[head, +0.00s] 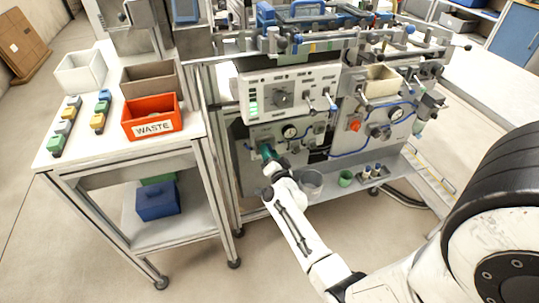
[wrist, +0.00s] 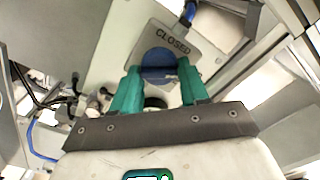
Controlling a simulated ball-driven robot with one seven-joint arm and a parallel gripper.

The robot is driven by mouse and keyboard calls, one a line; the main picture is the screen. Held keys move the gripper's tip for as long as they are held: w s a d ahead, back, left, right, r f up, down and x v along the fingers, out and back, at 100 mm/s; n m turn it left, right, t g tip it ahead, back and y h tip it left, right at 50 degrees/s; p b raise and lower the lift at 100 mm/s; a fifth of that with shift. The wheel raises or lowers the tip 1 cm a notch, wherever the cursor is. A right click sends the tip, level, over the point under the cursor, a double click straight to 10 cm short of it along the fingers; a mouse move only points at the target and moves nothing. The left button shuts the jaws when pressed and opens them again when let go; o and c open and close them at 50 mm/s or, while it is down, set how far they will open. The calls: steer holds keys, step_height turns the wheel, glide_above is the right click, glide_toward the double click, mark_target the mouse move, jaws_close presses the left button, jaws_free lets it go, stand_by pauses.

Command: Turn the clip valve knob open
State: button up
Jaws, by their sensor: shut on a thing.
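The clip valve knob (wrist: 158,58) is a round blue knob in the wrist view, on a grey plate (wrist: 172,34) marked "CLOSED". My gripper (wrist: 157,76) has green fingers, one on each side of the knob, and is shut on it. In the head view my gripper (head: 266,152) reaches the lower left panel (head: 250,172) of the machine. The knob is hidden there behind my gripper. A dark round part below the knob shows between the fingers.
A gauge (head: 289,132) sits just right of my gripper. A metal pot (head: 310,184) and a green cup (head: 346,178) stand on the low shelf. A side table with a red "WASTE" bin (head: 151,117) stands at left. The floor in front is clear.

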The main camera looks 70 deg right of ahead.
steer(key=m, duration=0.6)
steer(key=shift+f+b, duration=0.15)
steer(key=shift+b, duration=0.25)
steer(key=shift+m, duration=0.3)
steer(key=o, duration=1)
steer(key=shift+o, duration=0.2)
steer(key=p+v, duration=0.3)
steer(key=v, duration=0.7)
steer(key=shift+s+a, duration=0.2)
steer(key=shift+s, duration=0.15)
